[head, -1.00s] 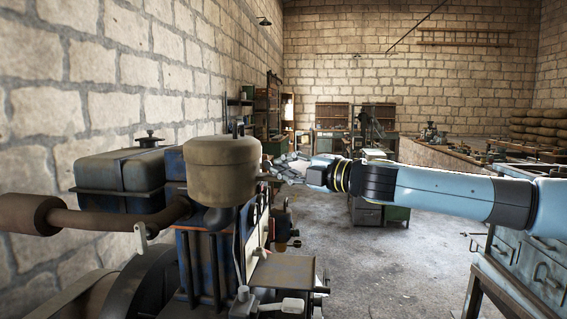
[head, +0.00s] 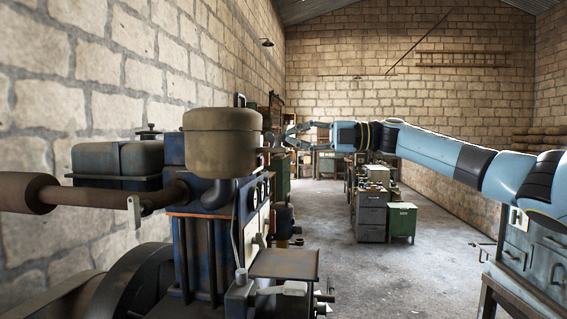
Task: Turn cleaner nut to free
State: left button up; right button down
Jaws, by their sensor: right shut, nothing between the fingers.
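A tan, round air cleaner canister (head: 222,150) stands upright on top of the engine (head: 205,255), left of the middle in the head view. I cannot make out the cleaner nut on it. My right gripper (head: 287,136) comes in from the right. My left gripper is not in view.
A dark tank (head: 118,163) and a rusty exhaust pipe (head: 70,195) sit at the left. A flat plate (head: 284,264) juts from the engine's front right. Grey cabinets (head: 371,214) and a workbench stand further back. The floor (head: 430,265) at the right is open.

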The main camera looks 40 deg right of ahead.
jog(key=shift+w+d+r+n+g+y, duration=0.1)
jog(key=shift+w+d+n+g+y, duration=0.75)
jog(key=shift+w+n+g+y, duration=0.35)
jog(key=shift+s, duration=0.1)
dwell(1.0)
